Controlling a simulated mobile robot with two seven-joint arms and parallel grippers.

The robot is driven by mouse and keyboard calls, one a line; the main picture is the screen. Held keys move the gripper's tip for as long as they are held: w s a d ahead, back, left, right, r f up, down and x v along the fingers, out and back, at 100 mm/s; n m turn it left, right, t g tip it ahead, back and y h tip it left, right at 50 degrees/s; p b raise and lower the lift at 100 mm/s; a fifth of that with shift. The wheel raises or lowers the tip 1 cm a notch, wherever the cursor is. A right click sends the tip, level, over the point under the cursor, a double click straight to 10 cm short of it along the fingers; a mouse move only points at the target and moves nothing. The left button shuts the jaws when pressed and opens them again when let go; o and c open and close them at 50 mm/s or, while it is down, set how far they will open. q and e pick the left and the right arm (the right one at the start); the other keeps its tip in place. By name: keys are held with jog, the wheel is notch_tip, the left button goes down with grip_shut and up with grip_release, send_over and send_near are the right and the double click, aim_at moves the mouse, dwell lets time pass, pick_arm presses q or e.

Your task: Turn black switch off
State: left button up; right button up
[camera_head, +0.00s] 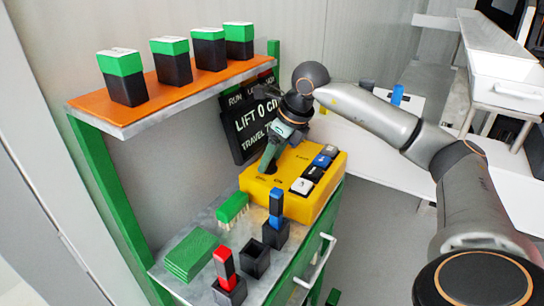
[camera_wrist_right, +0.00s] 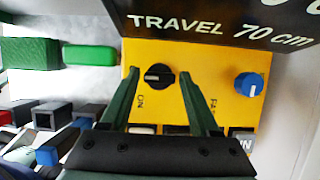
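The black switch (camera_wrist_right: 159,76) is a round knob with a white mark on the yellow control box (camera_head: 312,203), which also shows in the wrist view (camera_wrist_right: 205,65). An "ON" label is printed beside it. In the wrist view my right gripper (camera_wrist_right: 158,80) is open, its two green fingers on either side of the knob with visible gaps. Whether the fingertips are level with the knob cannot be told. In the head view the right gripper (camera_head: 269,168) points down at the box's left part and largely hides the knob. My left gripper is not in view.
A blue knob (camera_wrist_right: 249,84) and several push buttons (camera_head: 302,186) share the box. A dark display (camera_head: 247,130) stands behind it. A green brush (camera_head: 232,207), green pads (camera_head: 191,254) and black holders (camera_head: 254,259) crowd the bench. An orange shelf (camera_head: 150,95) overhangs the bench's left.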

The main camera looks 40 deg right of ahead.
jog(key=v, duration=0.5)
jog(key=shift+s+d+r+p, duration=0.1)
jog(key=shift+r+p, duration=0.2)
jog(key=s, duration=0.1)
jog(key=s+d+b, duration=0.1)
jog(key=s, duration=0.1)
jog(key=s+f, duration=0.1)
jog(key=shift+s+d+b, duration=0.15)
jog(key=shift+b, duration=0.25)
jog(key=s+b, duration=0.1)
jog(key=s, duration=0.1)
jog(key=s+d+b, duration=0.1)
jog(key=s, duration=0.2)
jog(key=shift+s+d, duration=0.15)
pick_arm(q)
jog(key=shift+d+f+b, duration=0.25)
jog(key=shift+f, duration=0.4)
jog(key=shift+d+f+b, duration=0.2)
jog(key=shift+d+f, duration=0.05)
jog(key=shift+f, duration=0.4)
pick_arm(e)
jog(key=shift+s+d+r, duration=0.1)
jog(key=shift+s, duration=0.35)
jog(key=shift+s+d+r, duration=0.1)
jog(key=shift+s, duration=0.35)
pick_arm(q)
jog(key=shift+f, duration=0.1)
pick_arm(e)
jog(key=shift+s, duration=0.1)
